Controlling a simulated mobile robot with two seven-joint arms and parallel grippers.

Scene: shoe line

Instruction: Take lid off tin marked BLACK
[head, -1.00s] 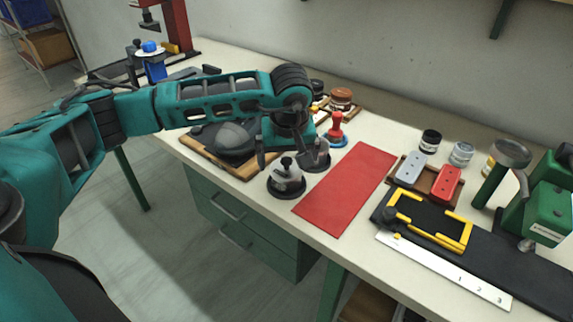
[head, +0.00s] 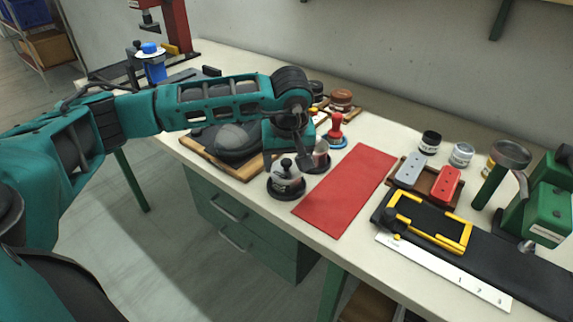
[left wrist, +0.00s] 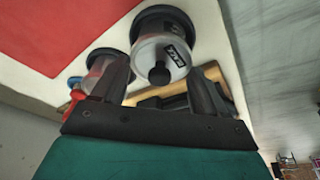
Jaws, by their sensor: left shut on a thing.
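A clear-sided pot with a black knob on top (head: 287,184) stands on a dark round base at the bench's front edge. In the left wrist view this pot (left wrist: 163,51) carries a small dark label with light marks that I cannot read. My left gripper (head: 286,160) reaches down over it, a finger on each side of its top. In the left wrist view my left gripper (left wrist: 160,74) has the black knob between its fingers; it is shut on the pot's upper part, whether lid or body I cannot tell. My right gripper is not in view.
A similar pot (head: 320,158) stands close behind, near the fingers. A wooden board (head: 238,171) with a dark shoe-like form lies to the left, a red mat (head: 345,190) to the right. Small jars (head: 430,142) stand farther right. Floor lies beyond the front edge.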

